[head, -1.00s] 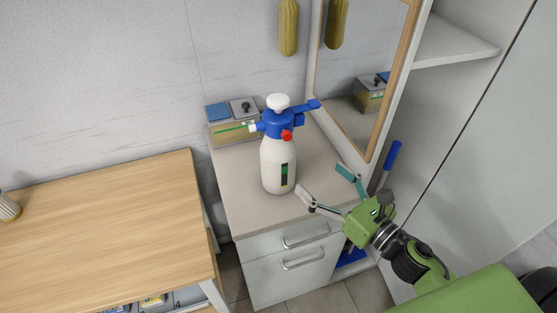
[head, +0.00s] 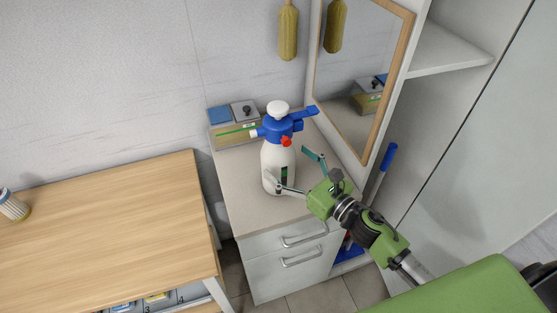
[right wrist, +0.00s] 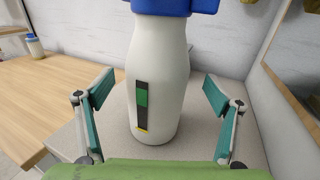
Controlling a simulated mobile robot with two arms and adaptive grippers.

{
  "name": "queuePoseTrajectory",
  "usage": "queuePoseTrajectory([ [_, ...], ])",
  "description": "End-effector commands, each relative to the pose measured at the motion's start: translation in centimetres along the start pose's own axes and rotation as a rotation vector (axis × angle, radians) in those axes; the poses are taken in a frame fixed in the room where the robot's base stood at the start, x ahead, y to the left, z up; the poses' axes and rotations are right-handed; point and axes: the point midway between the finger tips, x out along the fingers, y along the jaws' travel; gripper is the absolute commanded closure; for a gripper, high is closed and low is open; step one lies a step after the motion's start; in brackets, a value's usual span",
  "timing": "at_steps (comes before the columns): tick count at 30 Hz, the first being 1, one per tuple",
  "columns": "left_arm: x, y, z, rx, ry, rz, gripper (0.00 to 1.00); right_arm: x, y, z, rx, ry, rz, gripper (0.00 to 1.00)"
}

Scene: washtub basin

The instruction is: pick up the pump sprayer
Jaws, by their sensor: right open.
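The pump sprayer (head: 272,158) stands upright on the small cabinet top, with a white bottle, a blue head, a white knob and a red part. My right gripper (head: 291,168) is open at the bottle's right side, its fingers reaching toward the bottle. In the right wrist view the white bottle (right wrist: 158,75) stands ahead, between the two spread teal finger pads and a little beyond them. A gap shows between each pad and the bottle. The right gripper (right wrist: 157,103) holds nothing. My left gripper is not in view.
The grey cabinet (head: 238,195) has two drawers. A box with a blue and grey top (head: 235,132) stands behind the sprayer. A framed mirror (head: 386,100) and a shelf unit stand at the right. A wooden table (head: 110,235) is at the left, largely bare.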

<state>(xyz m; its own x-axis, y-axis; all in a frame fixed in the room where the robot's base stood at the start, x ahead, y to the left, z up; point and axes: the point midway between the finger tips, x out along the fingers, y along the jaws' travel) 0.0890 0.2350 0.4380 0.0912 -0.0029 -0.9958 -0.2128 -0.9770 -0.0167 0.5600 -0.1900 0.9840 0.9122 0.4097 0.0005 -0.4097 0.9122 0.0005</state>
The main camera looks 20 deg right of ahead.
Motion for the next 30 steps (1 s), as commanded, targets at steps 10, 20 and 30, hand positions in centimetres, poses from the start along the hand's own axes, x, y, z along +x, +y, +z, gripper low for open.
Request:
queuePoseTrajectory([
  [10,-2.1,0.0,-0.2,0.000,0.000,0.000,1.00,3.9,0.3,0.6,0.000,0.000,-0.001,0.16],
  [20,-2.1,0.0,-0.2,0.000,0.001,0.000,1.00,3.9,0.4,0.5,0.000,0.000,0.000,0.42],
  [30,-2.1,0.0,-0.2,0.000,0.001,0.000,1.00,4.0,0.3,0.8,-0.001,-0.005,0.001,0.81],
])
